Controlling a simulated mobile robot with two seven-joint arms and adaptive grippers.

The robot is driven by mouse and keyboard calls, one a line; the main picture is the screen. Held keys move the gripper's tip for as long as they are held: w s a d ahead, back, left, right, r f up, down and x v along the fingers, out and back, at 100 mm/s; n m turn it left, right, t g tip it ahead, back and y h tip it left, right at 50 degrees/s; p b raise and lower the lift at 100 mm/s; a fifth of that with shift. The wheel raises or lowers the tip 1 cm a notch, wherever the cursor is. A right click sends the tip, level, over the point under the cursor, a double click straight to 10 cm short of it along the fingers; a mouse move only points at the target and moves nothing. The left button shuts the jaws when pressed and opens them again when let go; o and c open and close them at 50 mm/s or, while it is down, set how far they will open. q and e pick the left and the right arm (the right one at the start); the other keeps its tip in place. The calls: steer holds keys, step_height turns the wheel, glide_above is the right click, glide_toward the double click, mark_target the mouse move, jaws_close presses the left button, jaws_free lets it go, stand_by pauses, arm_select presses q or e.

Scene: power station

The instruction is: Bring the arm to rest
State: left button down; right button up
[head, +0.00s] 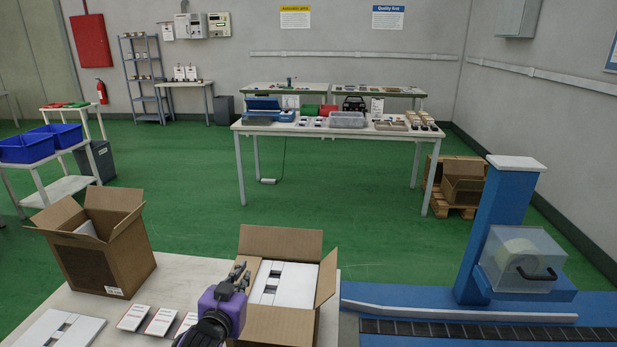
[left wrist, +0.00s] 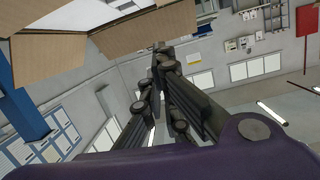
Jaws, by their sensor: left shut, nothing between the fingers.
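My left gripper (head: 239,276) is in the lower middle of the head view, at the left side of an open cardboard box (head: 275,326). White pieces (head: 285,284) fill that box. The gripper is shut and holds nothing. In the left wrist view its dark fingers (left wrist: 160,52) meet at the tips, and the box's brown flaps (left wrist: 135,34) show at the upper left. I cannot tell whether the gripper touches the box. My right gripper is not in view.
Another open box (head: 104,268) stands at the left of the near table (head: 178,277). White cards (head: 160,321) and a white slotted piece (head: 60,328) lie in front of it. A blue machine with a roller track (head: 490,330) borders the right.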

arm_select(q)
steer(key=s+f+g+p, duration=0.1)
steer(key=s+f, duration=0.6)
steer(key=s, duration=0.8)
steer(key=s+d+f+g+p, duration=0.1)
steer(key=s+f+g, duration=0.2)
steer(key=s+f, duration=0.4)
steer(key=s+f+n+g+p, duration=0.1)
steer(key=s+f, duration=0.6)
steer(key=s, duration=1.6)
steer(key=shift+s+d+f+g+p, duration=0.25)
steer(key=shift+g+p, duration=0.25)
steer(key=shift+g, duration=0.5)
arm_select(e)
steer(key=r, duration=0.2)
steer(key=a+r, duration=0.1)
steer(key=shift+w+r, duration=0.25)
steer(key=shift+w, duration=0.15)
arm_select(q)
steer(key=shift+w, duration=0.1)
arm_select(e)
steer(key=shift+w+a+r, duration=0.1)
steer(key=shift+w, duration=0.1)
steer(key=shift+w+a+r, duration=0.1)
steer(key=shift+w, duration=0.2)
